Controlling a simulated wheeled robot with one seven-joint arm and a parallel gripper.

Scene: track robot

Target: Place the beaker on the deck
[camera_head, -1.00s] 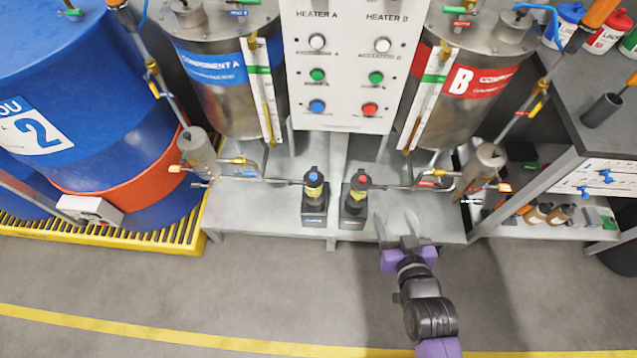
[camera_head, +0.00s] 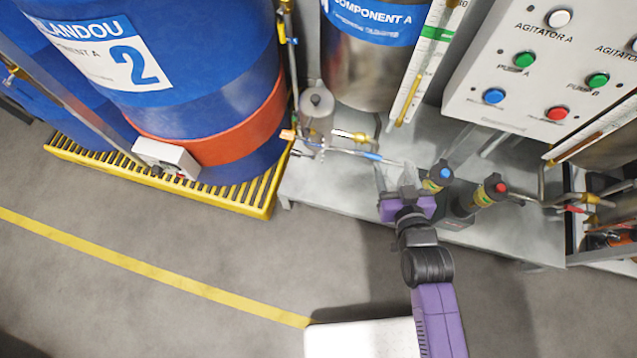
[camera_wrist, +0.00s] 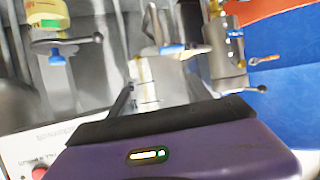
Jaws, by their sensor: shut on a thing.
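My gripper (camera_head: 396,180) is shut on the clear beaker (camera_wrist: 150,78), over the grey metal deck (camera_head: 322,185) in the head view. The beaker is see-through and hard to make out in the head view. In the wrist view it shows as a pale, blurred shape between the two dark fingers of my gripper (camera_wrist: 158,92). The gripper is just left of the blue-topped pump (camera_head: 438,175). I cannot tell whether the beaker's base touches the deck.
A metal pipe with a blue-handled valve (camera_head: 372,156) runs just behind the gripper. A blue drum (camera_head: 215,100) on a yellow grate (camera_head: 255,203) stands left.

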